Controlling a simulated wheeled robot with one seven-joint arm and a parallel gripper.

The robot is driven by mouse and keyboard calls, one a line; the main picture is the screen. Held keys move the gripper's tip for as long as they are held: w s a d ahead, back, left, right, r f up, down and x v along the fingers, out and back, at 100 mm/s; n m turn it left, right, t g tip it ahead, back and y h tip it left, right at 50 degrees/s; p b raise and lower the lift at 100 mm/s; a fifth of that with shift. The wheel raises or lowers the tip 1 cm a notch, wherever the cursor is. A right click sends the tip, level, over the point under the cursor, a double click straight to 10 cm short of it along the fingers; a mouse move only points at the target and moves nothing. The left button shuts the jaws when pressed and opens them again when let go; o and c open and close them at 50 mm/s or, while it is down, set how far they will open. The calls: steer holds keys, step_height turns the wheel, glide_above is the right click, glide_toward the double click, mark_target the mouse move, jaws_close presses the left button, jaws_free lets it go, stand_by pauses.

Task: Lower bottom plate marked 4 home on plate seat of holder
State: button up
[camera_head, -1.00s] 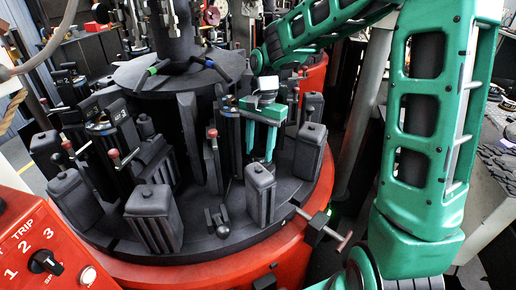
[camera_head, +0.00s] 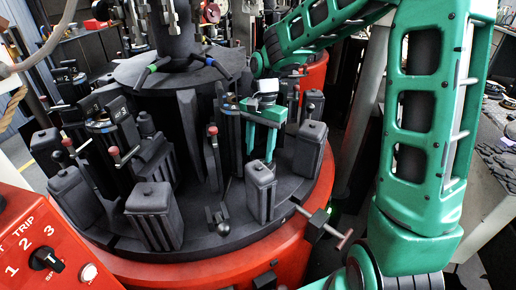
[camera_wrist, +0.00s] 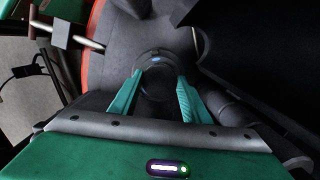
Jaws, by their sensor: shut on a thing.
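My gripper (camera_head: 260,153) points down over the right part of the dark round turntable (camera_head: 290,205), behind a dark ribbed block. In the wrist view, my gripper (camera_wrist: 157,100) has its two green fingers shut around a dark round piece (camera_wrist: 157,84), which I take to be the bottom plate. No 4 can be read on it. A dark part with a small blue mark (camera_wrist: 155,62), likely the holder, lies just beyond the fingertips. The seat is hidden, and I cannot tell whether the plate touches it.
Dark ribbed blocks, such as one in front of the fingers (camera_head: 260,192) and one at right (camera_head: 309,149), ring the turntable. Red-knobbed levers (camera_head: 212,132) and a central column (camera_head: 175,35) stand close by. A T-handled screw (camera_head: 325,227) juts from the red rim.

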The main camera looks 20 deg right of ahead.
steer(key=o, duration=1.4)
steer(key=shift+f, duration=0.1)
steer(key=r, duration=0.7)
steer(key=w+d+r, duration=0.1)
steer(key=r, duration=0.2)
steer(key=shift+r, duration=0.35)
step_height(320, 180, up, 7)
glide_above(262, 151)
steer(key=shift+w, duration=0.1)
